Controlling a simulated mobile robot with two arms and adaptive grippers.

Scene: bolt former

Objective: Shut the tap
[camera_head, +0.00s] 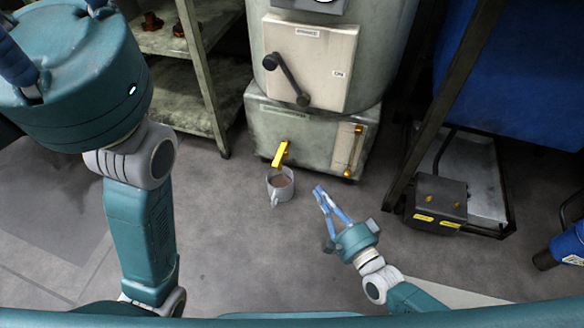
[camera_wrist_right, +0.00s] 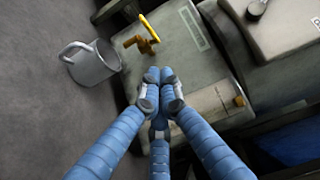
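The yellow tap (camera_head: 280,153) is on the front of the low grey base of the machine. It also shows in the right wrist view (camera_wrist_right: 148,28), with its handle tilted; I cannot tell whether it is open. A grey mug (camera_head: 280,186) with brown liquid stands on the floor below it and shows in the wrist view too (camera_wrist_right: 92,64). My right gripper (camera_head: 321,189) is to the right of the mug and apart from the tap. Its blue fingertips (camera_wrist_right: 161,75) meet with nothing between them. My left gripper is raised close to the head camera at upper left, its fingertips cut off.
The machine's white panel (camera_head: 310,62) has a dark lever (camera_head: 285,78). A brass-fitted gauge (camera_head: 353,150) is right of the tap. A metal shelf (camera_head: 180,42) stands left. A dark box (camera_head: 437,205) sits right. The floor around the mug is clear.

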